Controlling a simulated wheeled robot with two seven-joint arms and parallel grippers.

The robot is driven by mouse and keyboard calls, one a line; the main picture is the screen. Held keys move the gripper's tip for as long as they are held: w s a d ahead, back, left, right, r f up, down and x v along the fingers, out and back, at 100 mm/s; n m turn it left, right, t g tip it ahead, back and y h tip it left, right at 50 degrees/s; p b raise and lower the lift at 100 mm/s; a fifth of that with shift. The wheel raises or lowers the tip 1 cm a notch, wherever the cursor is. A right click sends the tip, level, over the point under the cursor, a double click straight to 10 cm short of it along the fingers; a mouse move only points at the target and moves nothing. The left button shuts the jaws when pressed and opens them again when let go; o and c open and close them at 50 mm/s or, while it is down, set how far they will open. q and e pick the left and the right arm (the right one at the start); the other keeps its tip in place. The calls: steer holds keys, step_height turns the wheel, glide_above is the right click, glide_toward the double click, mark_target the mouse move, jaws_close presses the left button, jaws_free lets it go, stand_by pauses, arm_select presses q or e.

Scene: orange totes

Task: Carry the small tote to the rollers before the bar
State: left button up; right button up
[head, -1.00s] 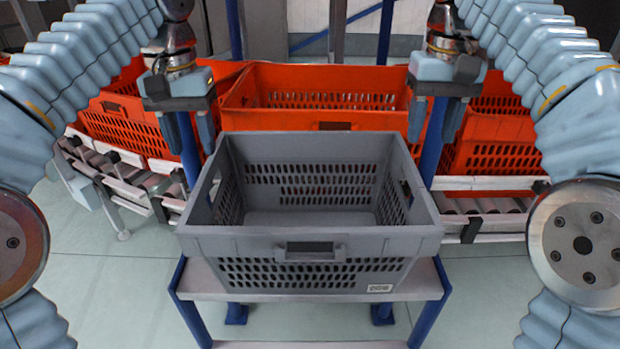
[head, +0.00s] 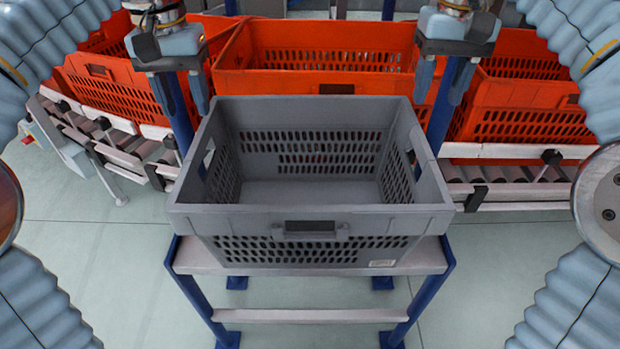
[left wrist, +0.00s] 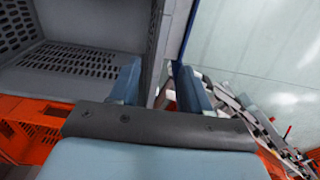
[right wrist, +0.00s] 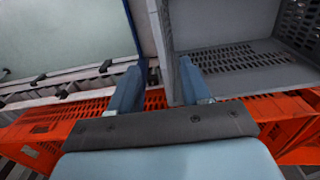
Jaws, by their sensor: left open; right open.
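The small grey tote (head: 312,220) stands upright and empty on a low stand, with slotted walls and a handle slot at the front. My left gripper (head: 190,122) is open by its left side, near the far left corner. In the left wrist view, the tote wall (left wrist: 157,45) shows between the fingers. My right gripper (head: 442,105) is open by its right side, near the far right corner. In the right wrist view, the wall (right wrist: 166,50) also shows between the fingers. I see no grip on the tote. The rollers (head: 520,173) show at the right behind it; I cannot identify the bar.
Several large orange totes (head: 330,45) stand in a row behind the grey tote. A conveyor section (head: 115,145) curves away at the left. The floor (head: 75,240) is clear on both sides.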

mark_target(197, 141)
arm_select(q)
step_height(197, 141, down, 11)
arm_select(e)
step_height(197, 141, down, 11)
arm_select(q)
jaws_close()
arm_select(e)
jaws_close()
steer(key=shift+a, duration=0.1)
stand_by(1.0)
